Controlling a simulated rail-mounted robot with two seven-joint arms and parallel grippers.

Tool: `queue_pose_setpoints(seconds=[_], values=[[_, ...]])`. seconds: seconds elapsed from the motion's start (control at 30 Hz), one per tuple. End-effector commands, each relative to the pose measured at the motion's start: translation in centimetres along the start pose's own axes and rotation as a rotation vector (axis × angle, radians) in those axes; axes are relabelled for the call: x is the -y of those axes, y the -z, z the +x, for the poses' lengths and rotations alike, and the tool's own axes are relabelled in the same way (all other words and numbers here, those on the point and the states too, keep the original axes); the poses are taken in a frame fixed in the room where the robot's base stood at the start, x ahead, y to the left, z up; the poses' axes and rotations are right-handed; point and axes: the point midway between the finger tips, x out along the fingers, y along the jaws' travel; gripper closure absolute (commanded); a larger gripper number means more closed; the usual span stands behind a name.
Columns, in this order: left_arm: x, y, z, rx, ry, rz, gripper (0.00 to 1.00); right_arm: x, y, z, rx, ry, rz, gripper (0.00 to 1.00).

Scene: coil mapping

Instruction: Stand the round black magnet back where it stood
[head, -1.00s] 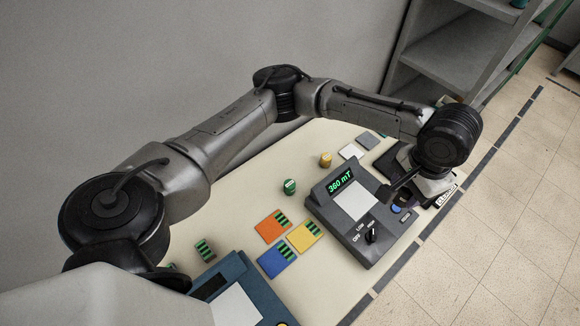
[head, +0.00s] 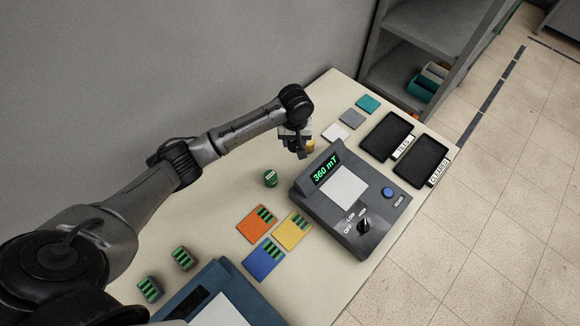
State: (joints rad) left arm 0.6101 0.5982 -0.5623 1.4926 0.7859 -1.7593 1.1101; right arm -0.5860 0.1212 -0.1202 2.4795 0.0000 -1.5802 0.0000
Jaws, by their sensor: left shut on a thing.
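My left gripper (head: 300,150) is shut, pointing down over the back of the table, just behind the grey meter. A small dark thing shows between its fingertips; it looks like the round black magnet, mostly hidden by the gripper. An orange-yellow cylinder (head: 310,146) stands right beside the fingers, partly covered. My right gripper is not in view.
Orange (head: 256,224), yellow (head: 291,232) and blue (head: 263,260) cards lie in front, with green-striped blocks. Two black trays (head: 387,136), labelled TILES and CLEARED, are at right. White, grey and teal tiles lie behind them. A blue device (head: 225,290) stands at the front left.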

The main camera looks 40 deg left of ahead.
Motion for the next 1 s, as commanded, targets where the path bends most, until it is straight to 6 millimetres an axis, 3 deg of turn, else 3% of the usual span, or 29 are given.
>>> queue_pose_setpoints(seconds=[0.13, 0.4, 0.73, 1.0], values=[[1.0, 0.2, 2.4, 0.001, -0.001, -0.035, 0.9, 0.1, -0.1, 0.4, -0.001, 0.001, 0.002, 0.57], [1.2, 0.3, 6.9, 0.0, -0.001, -0.041, 0.89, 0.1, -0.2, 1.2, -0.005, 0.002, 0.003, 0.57], [1.2, 0.3, 8.9, -0.001, -0.002, -0.041, 0.89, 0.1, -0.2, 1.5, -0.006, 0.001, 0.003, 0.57], [1.2, 0.3, 11.9, -0.001, -0.002, -0.04, 0.89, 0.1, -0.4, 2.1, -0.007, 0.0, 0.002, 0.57]])
